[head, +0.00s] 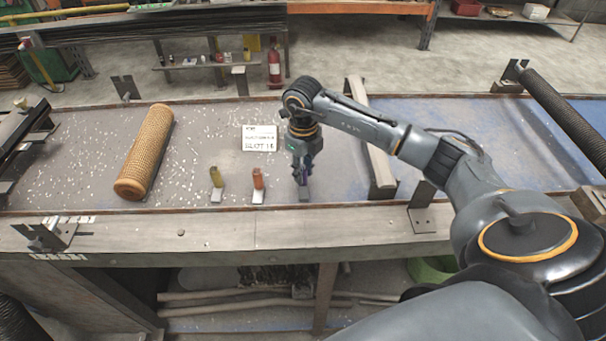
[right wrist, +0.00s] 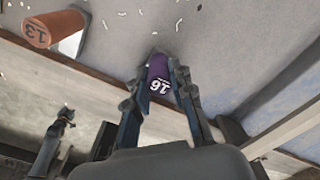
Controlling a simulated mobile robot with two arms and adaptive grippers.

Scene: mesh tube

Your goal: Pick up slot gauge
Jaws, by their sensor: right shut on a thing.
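The purple slot gauge marked 16 (right wrist: 159,76) is between the fingers of my right gripper (right wrist: 157,72) in the right wrist view. My right gripper (head: 303,165) is shut on it and points down over the bench in the head view, where the gauge is mostly hidden by the fingers. A small grey block (head: 304,194) shows just below the fingers. I cannot tell whether the gauge is clear of this block. An orange gauge (head: 258,179) stands in its own block to the left. It shows the number 13 in the right wrist view (right wrist: 52,28). A yellow gauge (head: 216,177) stands further left.
A white sign (head: 259,138) appears to read SLOT 16. A tan mesh tube (head: 147,150) lies on the bench at the left. A raised bar (head: 378,165) crosses the bench right of the gripper. The bench front rail (head: 190,233) has metal brackets.

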